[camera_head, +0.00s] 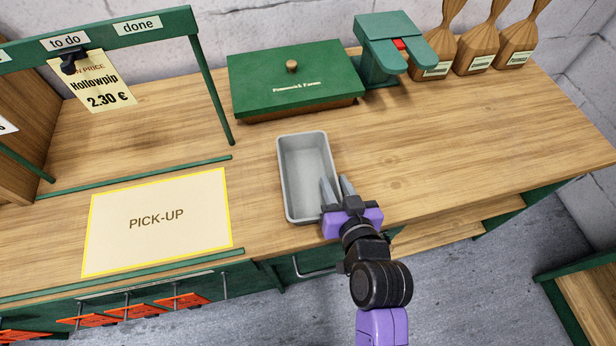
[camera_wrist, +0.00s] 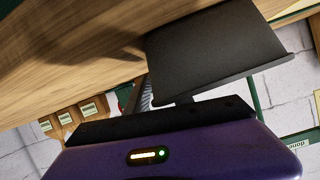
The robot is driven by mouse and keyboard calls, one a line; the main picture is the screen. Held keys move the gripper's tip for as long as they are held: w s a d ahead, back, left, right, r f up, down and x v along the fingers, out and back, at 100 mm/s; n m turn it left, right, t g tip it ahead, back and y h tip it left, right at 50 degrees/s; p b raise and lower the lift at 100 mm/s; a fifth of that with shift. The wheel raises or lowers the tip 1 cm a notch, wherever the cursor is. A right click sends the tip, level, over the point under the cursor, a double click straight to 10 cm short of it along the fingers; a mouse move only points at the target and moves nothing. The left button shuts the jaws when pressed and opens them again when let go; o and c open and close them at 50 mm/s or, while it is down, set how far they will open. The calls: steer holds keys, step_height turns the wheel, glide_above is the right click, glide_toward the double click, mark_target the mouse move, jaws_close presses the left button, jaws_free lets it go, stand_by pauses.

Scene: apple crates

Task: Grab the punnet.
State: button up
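The punnet is a light grey, empty rectangular tray (camera_head: 283,180) standing on the wooden counter, right of the pick-up mat. My gripper (camera_head: 336,182) is at the near part of its right long wall. The fingers appear to straddle that wall, one over the inside and one outside, with a visible gap between them. In the wrist view the punnet (camera_wrist: 210,50) shows as a dark shaded panel with a lip, close beside a ribbed finger. I see no clear pinch on the wall; the contact is partly hidden by the gripper body.
The yellow-edged PICK-UP mat (camera_head: 190,240) lies left. A green lidded box (camera_head: 300,85) and a green device (camera_head: 378,60) stand behind, with wooden paddle-shaped objects (camera_head: 478,50) at back right. A green sign frame (camera_head: 213,90) rises at left. The counter right of the punnet is clear.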

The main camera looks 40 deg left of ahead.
steer(key=shift+w+a+f, duration=0.1)
steer(key=shift+w+a, duration=0.05)
jaws_close()
stand_by(0.4)
